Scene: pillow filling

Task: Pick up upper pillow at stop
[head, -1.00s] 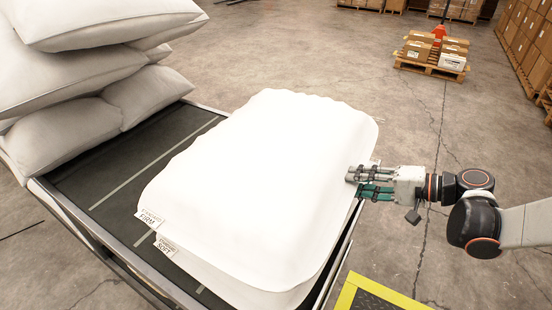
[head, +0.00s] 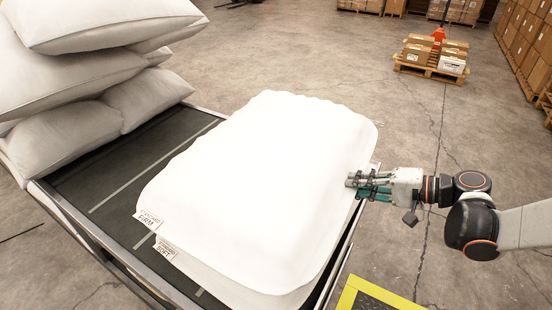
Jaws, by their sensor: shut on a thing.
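The upper pillow (head: 265,180) is white with a tag (head: 149,219) reading FIRM at its left corner. It lies on a lower pillow (head: 255,297), whose tag (head: 166,248) reads SOFT. Both rest at the near end of the dark conveyor (head: 85,185). My gripper (head: 356,184) is at the right edge of the upper pillow, its fingers level and pointing left. It is shut on the edge of the upper pillow. The exact pinch between the fingers is too small to see clearly.
More white pillows (head: 75,75) are piled on the conveyor at the left. A yellow-edged mat (head: 372,296) lies on the floor at the front. A pallet (head: 431,70) with boxes stands far right. The floor between is clear.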

